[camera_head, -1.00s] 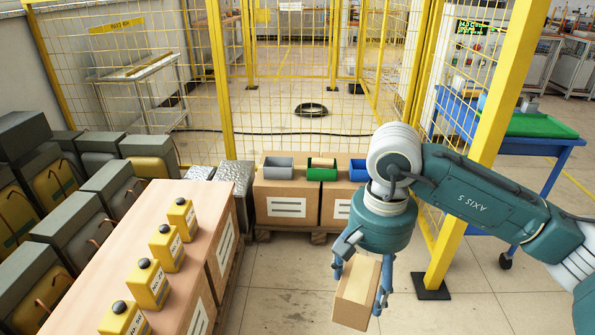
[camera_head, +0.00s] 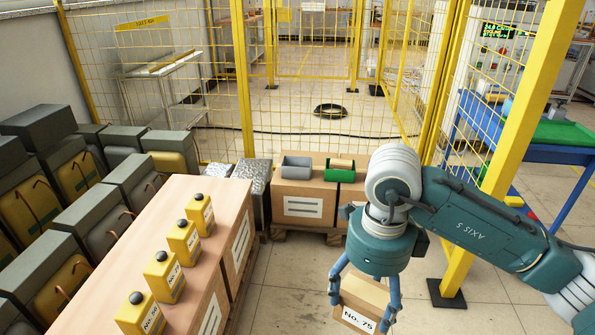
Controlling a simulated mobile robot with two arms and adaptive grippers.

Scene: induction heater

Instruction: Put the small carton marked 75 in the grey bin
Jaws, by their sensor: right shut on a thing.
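The small carton marked No. 75 (camera_head: 361,308) is brown with a white label facing me. My right gripper (camera_head: 364,295) is shut on it, a finger on each side, and holds it low in front of the yellow fence post. The grey bin (camera_head: 296,168) stands on a large carton at the back centre, to the left of and beyond my gripper. It is an open-topped bin and looks empty. My left gripper is not in view.
A green bin (camera_head: 313,176) with something brown in it stands right of the grey bin. A yellow fence post (camera_head: 500,150) rises at right. The floor (camera_head: 285,290) between is clear.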

